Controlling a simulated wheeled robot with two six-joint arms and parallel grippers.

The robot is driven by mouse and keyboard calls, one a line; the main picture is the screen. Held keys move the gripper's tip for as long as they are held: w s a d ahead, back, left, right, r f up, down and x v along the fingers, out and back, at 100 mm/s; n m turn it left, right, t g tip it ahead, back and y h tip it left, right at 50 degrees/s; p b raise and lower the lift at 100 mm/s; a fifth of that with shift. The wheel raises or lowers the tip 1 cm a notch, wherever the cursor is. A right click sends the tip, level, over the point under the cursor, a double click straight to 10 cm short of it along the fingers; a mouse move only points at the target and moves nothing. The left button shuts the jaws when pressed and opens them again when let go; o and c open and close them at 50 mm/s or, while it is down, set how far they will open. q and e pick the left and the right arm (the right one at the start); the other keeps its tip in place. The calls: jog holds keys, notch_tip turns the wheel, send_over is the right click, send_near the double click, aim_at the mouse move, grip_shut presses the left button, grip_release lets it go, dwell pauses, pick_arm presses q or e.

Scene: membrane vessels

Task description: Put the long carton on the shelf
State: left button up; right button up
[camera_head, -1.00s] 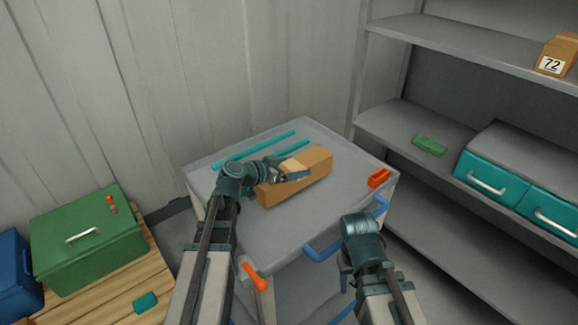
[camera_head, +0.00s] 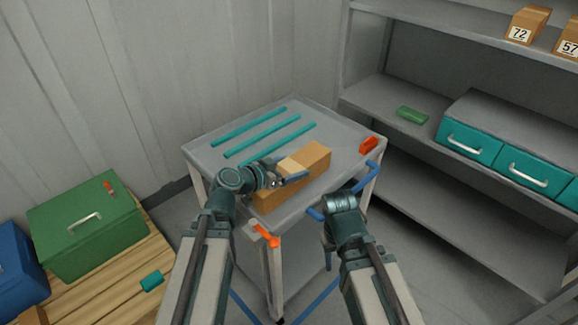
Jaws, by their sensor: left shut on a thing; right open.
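The long carton (camera_head: 300,172) is a brown box with a paler tape band, at the front part of the grey cart top. My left gripper (camera_head: 284,180) is shut on its left side. I cannot tell whether the carton touches the cart top or is slightly raised. My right gripper (camera_head: 341,200) is open and empty beside the cart's blue handle; its fingers are hard to make out. The grey shelf (camera_head: 375,102) stands on the right, with bare board at its left end.
Three teal strips (camera_head: 250,135) and an orange-red block (camera_head: 369,145) lie on the cart top (camera_head: 215,160). A green block (camera_head: 412,114) and teal drawers (camera_head: 470,140) occupy the middle shelf. Numbered cartons (camera_head: 528,25) stand above. A green case (camera_head: 87,228) sits at left.

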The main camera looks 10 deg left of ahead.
aim_at(291, 166)
pick_arm(q)
jog(key=shift+r+p, duration=3.55)
notch_tip(291, 166, down, 7)
jog(key=b, duration=0.7)
jog(key=shift+f, duration=0.2)
notch_tip(291, 166, up, 13)
jog(key=p, duration=1.2)
jog(key=shift+f, duration=0.1)
